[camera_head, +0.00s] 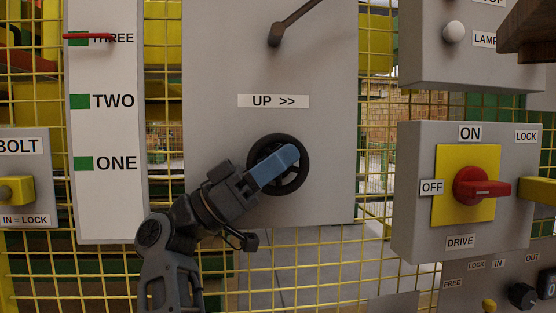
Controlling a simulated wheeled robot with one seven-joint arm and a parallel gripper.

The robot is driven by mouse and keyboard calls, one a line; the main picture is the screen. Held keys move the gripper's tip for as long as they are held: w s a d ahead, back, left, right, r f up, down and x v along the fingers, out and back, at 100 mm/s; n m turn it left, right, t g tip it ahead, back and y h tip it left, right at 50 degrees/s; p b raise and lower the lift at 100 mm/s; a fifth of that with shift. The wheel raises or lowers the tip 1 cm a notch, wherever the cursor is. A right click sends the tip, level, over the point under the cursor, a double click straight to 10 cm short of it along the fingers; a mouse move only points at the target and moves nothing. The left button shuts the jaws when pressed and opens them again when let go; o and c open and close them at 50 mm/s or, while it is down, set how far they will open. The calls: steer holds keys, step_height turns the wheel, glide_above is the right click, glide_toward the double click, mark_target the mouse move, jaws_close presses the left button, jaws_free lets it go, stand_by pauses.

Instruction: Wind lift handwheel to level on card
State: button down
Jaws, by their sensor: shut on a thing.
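The black lift handwheel (302,184) is on the lower part of a grey panel, below an "UP >>" label (273,101). My gripper (285,160), with blue fingers, is shut on the handwheel at its upper right part; the fingers and arm cover some of the wheel's left side and middle. A white level scale (110,205) at the left has green marks for THREE, TWO (80,101) and ONE (83,163). A red pointer (88,37) lies across the THREE mark. I cannot make out a card with a level on it.
At the right, a grey box holds a red drive switch (474,187) on a yellow plate, its handle toward the right. A grey lever (287,27) is above the handwheel. A BOLT box (43,145) is at far left. Yellow mesh fencing (350,262) stands behind.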

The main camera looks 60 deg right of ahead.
steer(key=shift+d, duration=0.1)
steer(key=c, duration=1.1)
jaws_free()
steer(key=p+v, duration=0.1)
steer(key=v, duration=0.6)
steer(key=shift+w+a+f, duration=0.2)
steer(key=shift+w+a, duration=0.05)
